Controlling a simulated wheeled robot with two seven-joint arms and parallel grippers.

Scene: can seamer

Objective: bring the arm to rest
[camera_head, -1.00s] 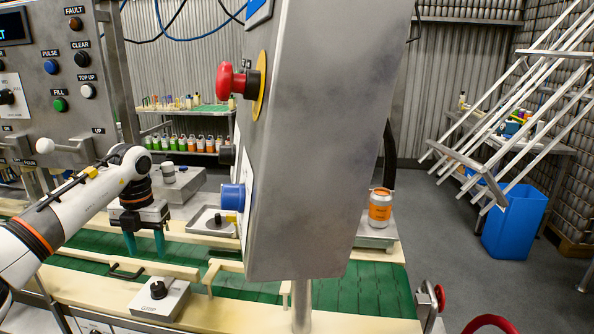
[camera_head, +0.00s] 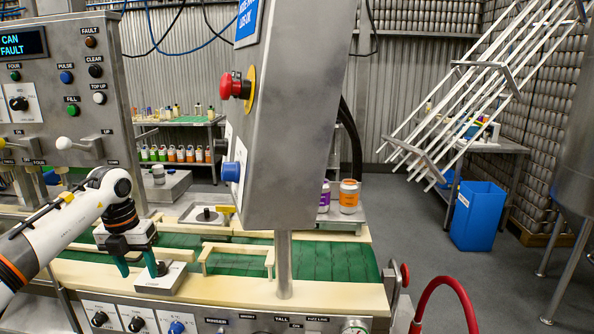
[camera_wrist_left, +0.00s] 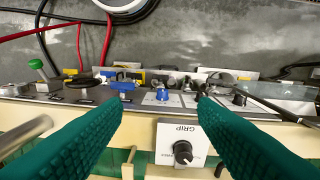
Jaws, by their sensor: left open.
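My left gripper (camera_head: 137,268) comes in from the left in the head view and points down over the near cream rail of the conveyor. Its two teal fingers are apart and nothing shows between them. They stand close to the grip control box (camera_head: 162,278), a grey block with a black knob. In the left wrist view the fingers (camera_wrist_left: 162,110) are spread wide, with the grip box (camera_wrist_left: 182,146) lying beyond and between them. My right gripper does not show.
A steel control cabinet (camera_head: 290,120) with a red stop button (camera_head: 233,86) stands on a post right of my arm. An orange-labelled can (camera_head: 349,196) stands behind it. The green belt (camera_head: 330,262) runs below. A blue bin (camera_head: 478,216) is at the right.

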